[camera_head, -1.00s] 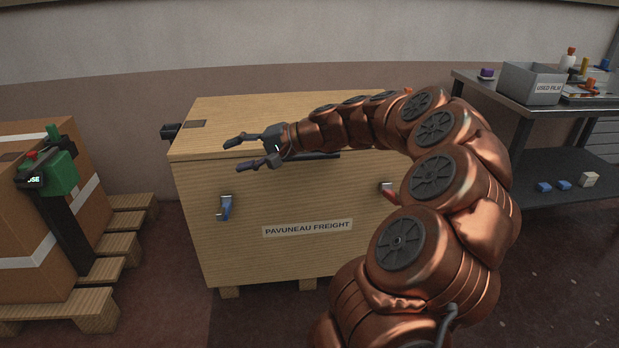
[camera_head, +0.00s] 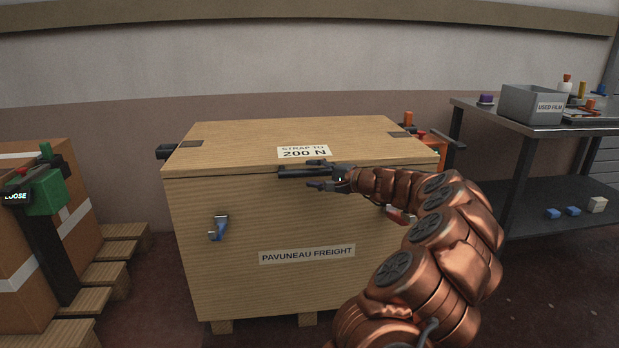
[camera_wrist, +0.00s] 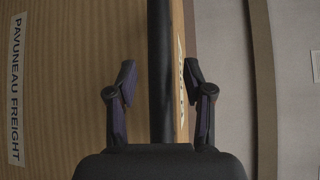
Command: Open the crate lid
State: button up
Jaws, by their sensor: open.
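The wooden crate (camera_head: 235,260) stands ahead with its lid (camera_head: 235,150) down flat. A dark handle bar (camera_head: 290,174) runs along the lid's front edge; it also shows upright in the wrist view (camera_wrist: 160,60). My gripper (camera_head: 312,174) is at this bar, its fingers open above and below it. In the wrist view the bar lies between the two spread fingertips (camera_wrist: 158,78), with a gap to each side. A latch with a blue lever (camera_head: 219,228) is on the crate's front left. A red-levered latch (camera_head: 398,213) at front right is partly hidden by my arm.
A wall is close behind the crate. A strapped carton (camera_head: 90,225) on a pallet stands at left, with a green tensioner (camera_head: 45,190). A steel table (camera_head: 540,129) with a grey bin (camera_head: 530,105) stands at right. Floor is clear between crate and pallet.

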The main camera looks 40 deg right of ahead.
jog(key=shift+w+a+f, duration=0.1)
jog(key=shift+w+f, duration=0.05)
jog(key=shift+w, duration=0.95)
grip_shut()
